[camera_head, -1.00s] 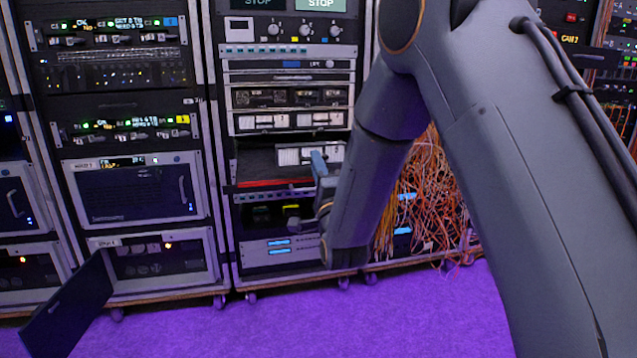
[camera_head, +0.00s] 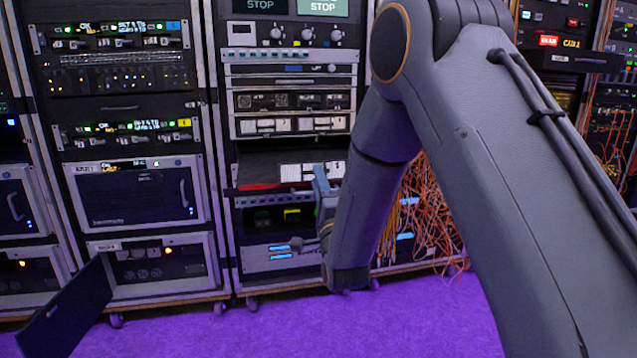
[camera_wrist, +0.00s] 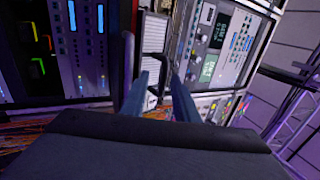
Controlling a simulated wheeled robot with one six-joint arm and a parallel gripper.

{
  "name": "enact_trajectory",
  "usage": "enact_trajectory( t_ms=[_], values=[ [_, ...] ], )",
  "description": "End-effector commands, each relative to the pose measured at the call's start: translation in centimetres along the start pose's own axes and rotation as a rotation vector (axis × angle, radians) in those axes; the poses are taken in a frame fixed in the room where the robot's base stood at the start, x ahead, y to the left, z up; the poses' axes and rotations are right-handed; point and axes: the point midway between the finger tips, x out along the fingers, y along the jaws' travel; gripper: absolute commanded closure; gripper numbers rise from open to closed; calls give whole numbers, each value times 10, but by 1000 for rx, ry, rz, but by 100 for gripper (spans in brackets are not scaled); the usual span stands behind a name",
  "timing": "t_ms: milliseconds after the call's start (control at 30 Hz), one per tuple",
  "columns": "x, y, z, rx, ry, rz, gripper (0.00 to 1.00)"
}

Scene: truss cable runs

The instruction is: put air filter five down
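A pale slatted panel, which I take to be the air filter (camera_head: 297,171), is in front of the dark open bay of the middle rack. Its right part is hidden behind my gripper and arm. In the wrist view the panel (camera_wrist: 153,38) lies just beyond my fingers, with a dark handle on its face. My gripper (camera_wrist: 162,75) has its two blue fingers on either side of this handle and seems shut on it. In the head view my gripper (camera_head: 321,182) shows only partly. I cannot read any number on the filter.
A dark shelf with a red front edge (camera_head: 259,187) is beside the filter. A dark door (camera_head: 68,308) stands open at the lower left. The purple floor (camera_head: 250,332) in front is clear.

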Motion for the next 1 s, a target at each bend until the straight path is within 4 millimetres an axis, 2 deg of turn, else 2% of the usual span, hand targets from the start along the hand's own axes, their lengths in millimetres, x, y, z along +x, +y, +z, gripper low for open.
enact_trajectory(
  t_ms=[200, 267, 700, 833, 1000],
  values=[
    [1, -4, 0, 0, 0, 0, 72],
    [-6, -3, 0, 0, 0, 2, 72],
    [-91, -3, 0, -1, -1, 4, 72],
    [-108, -2, 0, -1, -1, 4, 72],
    [-118, -3, 0, 0, 0, 1, 72]
  ],
)
